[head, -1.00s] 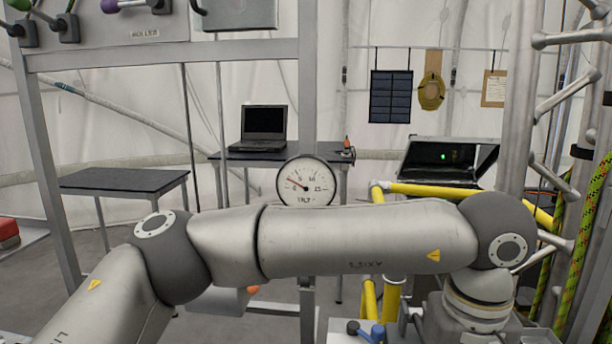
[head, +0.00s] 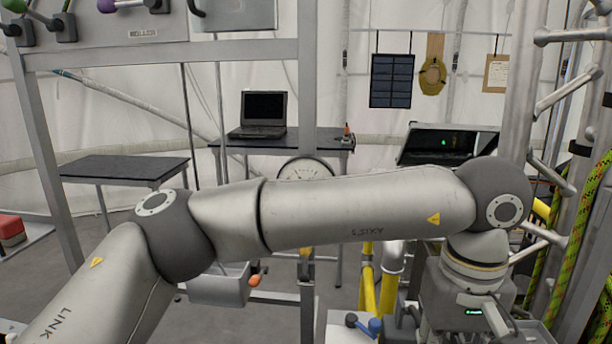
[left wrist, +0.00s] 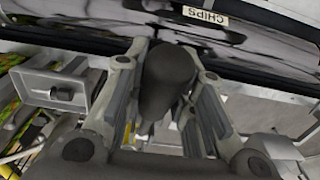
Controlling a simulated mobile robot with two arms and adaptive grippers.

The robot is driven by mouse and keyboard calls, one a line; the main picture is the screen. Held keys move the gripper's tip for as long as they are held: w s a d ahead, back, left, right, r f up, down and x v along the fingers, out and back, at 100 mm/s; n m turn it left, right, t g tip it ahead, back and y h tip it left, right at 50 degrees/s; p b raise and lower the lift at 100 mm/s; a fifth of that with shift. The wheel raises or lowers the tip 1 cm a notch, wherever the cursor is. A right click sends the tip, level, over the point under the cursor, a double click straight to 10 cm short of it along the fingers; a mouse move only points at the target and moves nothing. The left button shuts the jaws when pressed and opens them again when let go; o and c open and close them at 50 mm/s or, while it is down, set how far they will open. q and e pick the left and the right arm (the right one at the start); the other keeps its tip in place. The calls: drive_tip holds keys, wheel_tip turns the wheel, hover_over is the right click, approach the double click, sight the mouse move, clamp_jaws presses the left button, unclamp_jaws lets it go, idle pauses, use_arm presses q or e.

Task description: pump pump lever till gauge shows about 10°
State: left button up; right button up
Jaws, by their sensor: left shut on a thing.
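In the left wrist view my left gripper (left wrist: 163,108) is shut around a dark rounded grip, which looks like the end of the pump lever (left wrist: 166,74). The rest of the lever is hidden by the fingers. In the head view my left arm crosses the whole picture, and its fingers are not clear there. The round white gauge (head: 304,170) is on the frame post behind the arm. Only its upper part shows; its lower face is covered, and I cannot read the needle. My right gripper is not in view.
A grey box (head: 218,291) with an orange-tipped handle (head: 254,281) is below my arm. Yellow pipes (head: 388,290) and blue valve handles (head: 364,324) are at lower centre-right. Ropes (head: 580,210) and a metal truss stand at the right. A dark table (head: 125,168) stands at the left.

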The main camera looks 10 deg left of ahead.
use_arm(q)
drive_tip(key=shift+w+r, duration=0.2)
drive_tip(key=shift+r, duration=0.4)
drive_tip(key=shift+f, duration=0.2)
clamp_jaws()
